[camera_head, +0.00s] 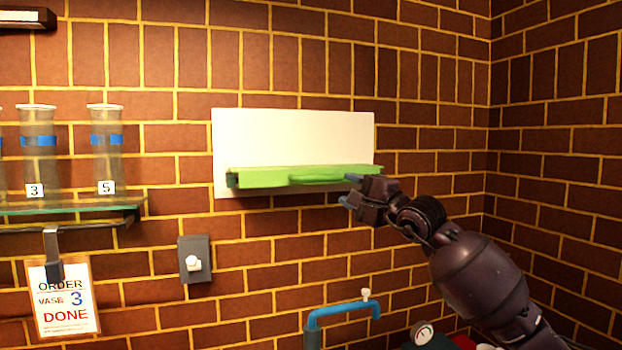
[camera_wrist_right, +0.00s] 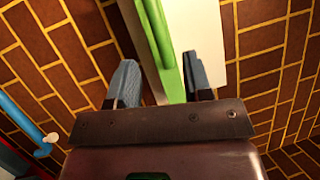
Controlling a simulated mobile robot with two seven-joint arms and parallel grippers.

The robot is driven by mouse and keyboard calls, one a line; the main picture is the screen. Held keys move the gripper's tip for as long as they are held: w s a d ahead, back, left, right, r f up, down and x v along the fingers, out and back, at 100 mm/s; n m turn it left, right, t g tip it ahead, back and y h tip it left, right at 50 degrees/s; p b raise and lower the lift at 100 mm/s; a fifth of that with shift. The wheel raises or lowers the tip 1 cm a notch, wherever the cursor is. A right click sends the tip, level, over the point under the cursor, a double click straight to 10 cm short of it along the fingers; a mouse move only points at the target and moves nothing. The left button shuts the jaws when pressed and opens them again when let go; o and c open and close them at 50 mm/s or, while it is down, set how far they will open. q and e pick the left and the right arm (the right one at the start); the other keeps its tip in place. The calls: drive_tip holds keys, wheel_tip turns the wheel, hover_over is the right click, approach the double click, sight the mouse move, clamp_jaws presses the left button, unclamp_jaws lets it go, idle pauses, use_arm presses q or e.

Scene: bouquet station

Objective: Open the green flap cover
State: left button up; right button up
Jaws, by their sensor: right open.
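The green flap cover (camera_head: 262,178) is on the white wall panel (camera_head: 290,135) in the head view. It shows as a long, thin, nearly level green strip along the panel's lower part, with a raised bar along its front. My right gripper (camera_head: 349,190) is open at the flap's right part, reaching in from the lower right. In the right wrist view the green flap (camera_wrist_right: 166,50) runs between the two blue-grey fingers of my right gripper (camera_wrist_right: 160,66). Gaps show beside the fingers, and I cannot tell whether either touches it. My left gripper is not in view.
A glass shelf (camera_head: 70,207) with numbered vases is at the left. Below it hang an order sign (camera_head: 62,315) reading "VASE 3 DONE" and a grey wall switch (camera_head: 195,260).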

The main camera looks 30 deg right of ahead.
sight(322, 179)
drive_tip(key=shift+n, duration=0.6)
drive_tip(key=p+x, duration=0.3)
drive_tip(key=x, duration=0.6)
drive_tip(key=shift+w+f, duration=0.1)
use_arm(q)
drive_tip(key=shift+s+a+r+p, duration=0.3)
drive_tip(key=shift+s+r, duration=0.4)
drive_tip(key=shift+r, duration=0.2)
use_arm(e)
drive_tip(key=shift+w+a, duration=0.15)
drive_tip(key=shift+w, duration=0.4)
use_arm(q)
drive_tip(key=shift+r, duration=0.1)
use_arm(e)
drive_tip(key=shift+c, duration=0.3)
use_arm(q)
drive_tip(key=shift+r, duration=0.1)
use_arm(e)
clamp_jaws()
